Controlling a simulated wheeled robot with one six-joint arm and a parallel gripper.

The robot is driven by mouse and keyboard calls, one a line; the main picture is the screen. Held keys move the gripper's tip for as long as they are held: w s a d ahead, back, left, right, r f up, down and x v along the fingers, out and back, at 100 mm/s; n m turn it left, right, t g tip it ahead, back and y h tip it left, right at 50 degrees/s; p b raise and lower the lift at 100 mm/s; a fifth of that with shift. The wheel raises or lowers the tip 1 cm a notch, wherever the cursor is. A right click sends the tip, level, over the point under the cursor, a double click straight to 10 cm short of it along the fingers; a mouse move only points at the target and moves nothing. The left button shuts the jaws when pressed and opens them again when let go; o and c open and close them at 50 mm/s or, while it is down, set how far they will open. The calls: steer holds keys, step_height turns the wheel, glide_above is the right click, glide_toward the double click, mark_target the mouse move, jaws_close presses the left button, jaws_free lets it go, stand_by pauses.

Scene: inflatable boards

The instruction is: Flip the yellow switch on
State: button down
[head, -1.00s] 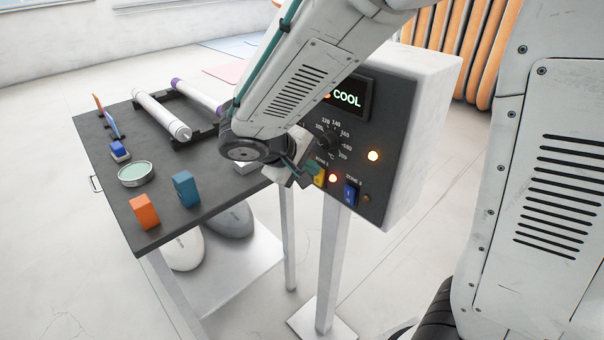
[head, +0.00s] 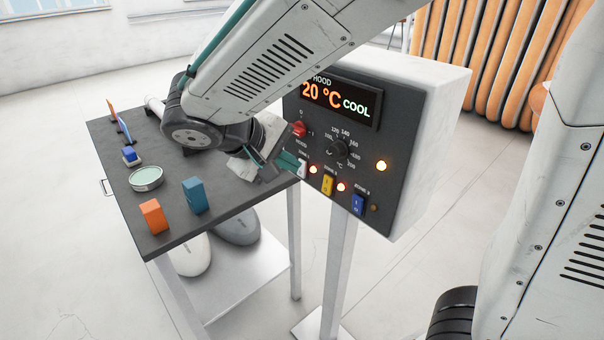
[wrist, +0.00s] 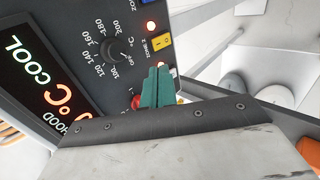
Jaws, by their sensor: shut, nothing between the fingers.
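The yellow switch (head: 327,184) is on the dark control panel (head: 372,120), under the ZONE 2 label. A red lamp (head: 341,187) beside it is lit. The yellow switch also shows in the wrist view (wrist: 161,41), clear of the fingers. My gripper (head: 290,163) has teal fingers, shut and empty, in front of the panel's left edge, to the left of the yellow switch and near the ZONE 1 switch (head: 303,169). In the wrist view my gripper (wrist: 157,84) points towards the panel below the yellow switch. Whether the fingertips touch the panel I cannot tell.
A blue switch (head: 358,205) sits right of the yellow one, its lamp (head: 374,208) dim. The red knob (head: 299,129) and temperature dial (head: 338,150) are above. A dark table (head: 170,220) with blocks and a round dish stands left. Orange tubes (head: 480,60) are behind.

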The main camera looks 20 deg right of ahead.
steer(key=shift+s+a+r, duration=0.1)
steer(key=shift+a+r, duration=0.2)
steer(key=shift+r, duration=0.2)
steer(key=shift+s+a+r, duration=0.1)
steer(key=shift+a+r, duration=0.15)
steer(key=shift+r, duration=0.25)
steer(key=s+d+m+y, duration=0.2)
steer(key=s+d+y, duration=0.2)
steer(key=s, duration=0.5)
steer(key=s+d+m+g+y, duration=0.1)
steer(key=s+d+y, duration=0.3)
steer(key=s+d, duration=0.3)
steer(key=s, duration=0.3)
steer(key=shift+s+f+m+g+y, duration=0.15)
steer(key=shift+f+m+g+y, duration=0.15)
steer(key=shift+m, duration=0.1)
